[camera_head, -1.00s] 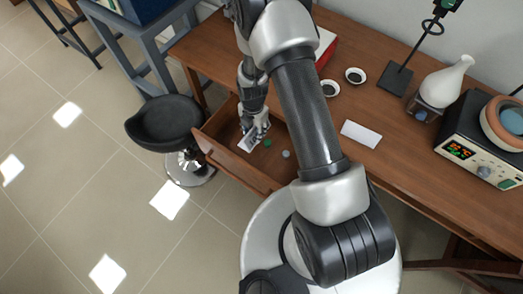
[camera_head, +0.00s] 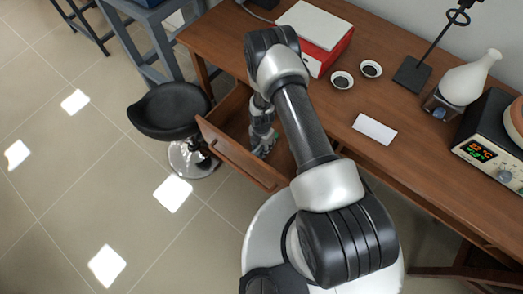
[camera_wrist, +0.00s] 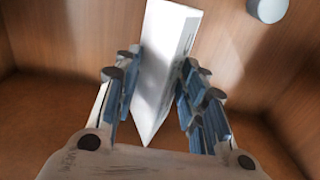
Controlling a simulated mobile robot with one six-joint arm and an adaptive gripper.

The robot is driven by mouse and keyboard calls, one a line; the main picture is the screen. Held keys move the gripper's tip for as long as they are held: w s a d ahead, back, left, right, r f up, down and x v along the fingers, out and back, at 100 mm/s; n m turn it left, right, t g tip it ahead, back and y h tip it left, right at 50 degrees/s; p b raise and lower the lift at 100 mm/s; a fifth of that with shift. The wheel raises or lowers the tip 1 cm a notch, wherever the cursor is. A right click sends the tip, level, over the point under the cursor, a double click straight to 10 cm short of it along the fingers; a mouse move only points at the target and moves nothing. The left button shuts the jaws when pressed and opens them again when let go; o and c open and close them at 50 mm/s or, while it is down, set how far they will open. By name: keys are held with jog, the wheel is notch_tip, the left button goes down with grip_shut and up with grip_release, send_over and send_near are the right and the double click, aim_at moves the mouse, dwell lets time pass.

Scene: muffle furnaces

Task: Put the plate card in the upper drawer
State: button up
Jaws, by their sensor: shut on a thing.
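The plate card (camera_wrist: 165,60) is a white, flat rectangular piece with faint print along one edge. It stands on end between the fingers of my gripper (camera_wrist: 155,75) in the wrist view, which are shut on it. In the head view my gripper (camera_head: 263,145) is down inside the open wooden drawer (camera_head: 237,154) under the table. The card is hidden there behind my gripper and arm. In the wrist view wooden drawer surfaces surround the card. I cannot tell whether it touches the drawer bottom.
A small grey round object (camera_wrist: 268,9) lies in the drawer. A black stool (camera_head: 170,110) stands just left of the drawer. On the table are a red box (camera_head: 325,60), two small dishes (camera_head: 342,80), a white slab (camera_head: 374,129) and a white flask (camera_head: 468,80).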

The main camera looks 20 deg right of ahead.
aim_at(262, 150)
jog(key=shift+f+b, duration=0.55)
jog(key=shift+f, duration=1.3)
jog(key=shift+f, duration=0.15)
jog(key=o, duration=0.8)
